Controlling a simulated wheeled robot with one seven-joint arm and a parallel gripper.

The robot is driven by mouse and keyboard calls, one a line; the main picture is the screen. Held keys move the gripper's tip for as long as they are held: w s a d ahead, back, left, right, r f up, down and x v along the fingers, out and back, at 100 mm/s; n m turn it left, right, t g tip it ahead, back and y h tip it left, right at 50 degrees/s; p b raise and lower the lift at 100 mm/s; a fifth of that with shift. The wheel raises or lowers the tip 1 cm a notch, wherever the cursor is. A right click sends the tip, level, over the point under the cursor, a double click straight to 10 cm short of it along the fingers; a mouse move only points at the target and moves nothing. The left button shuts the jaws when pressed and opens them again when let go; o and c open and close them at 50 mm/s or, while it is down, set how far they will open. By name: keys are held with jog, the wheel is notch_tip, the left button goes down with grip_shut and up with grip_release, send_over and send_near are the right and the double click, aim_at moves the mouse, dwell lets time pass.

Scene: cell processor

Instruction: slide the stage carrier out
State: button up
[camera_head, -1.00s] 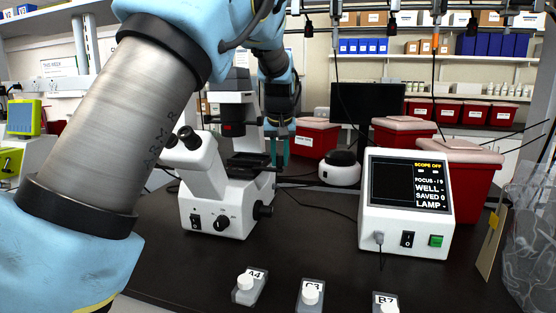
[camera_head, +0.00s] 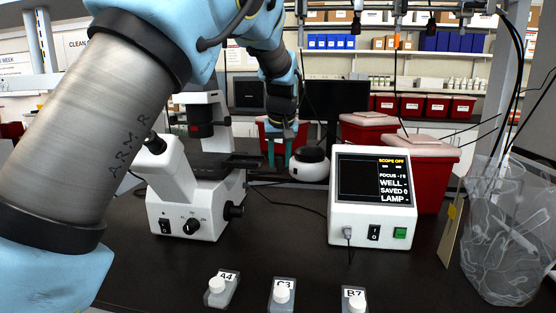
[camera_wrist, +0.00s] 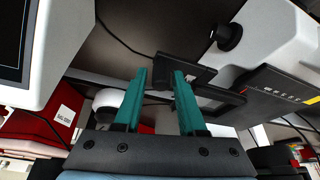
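The white microscope (camera_head: 195,215) stands on the dark bench, left of the display console. Its black stage carrier (camera_head: 238,160) is a flat plate that juts past the right side of the microscope base. My gripper (camera_head: 279,158) has teal fingers pointing down at the carrier's right end. The exact contact is dark and hard to see.
The display console (camera_head: 370,210) reads SCOPE OFF and stands right of my gripper. A small white round device (camera_head: 309,165) sits close behind. A clear bag (camera_head: 505,240) stands at right. Bench between microscope and console is mostly clear.

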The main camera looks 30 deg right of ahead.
jog(key=shift+o, duration=1)
jog(key=shift+a, duration=0.1)
jog(key=b+v, duration=0.2)
jog(key=v, duration=0.8)
jog(key=shift+s+r+b, duration=0.15)
jog(key=shift+r+b, duration=0.2)
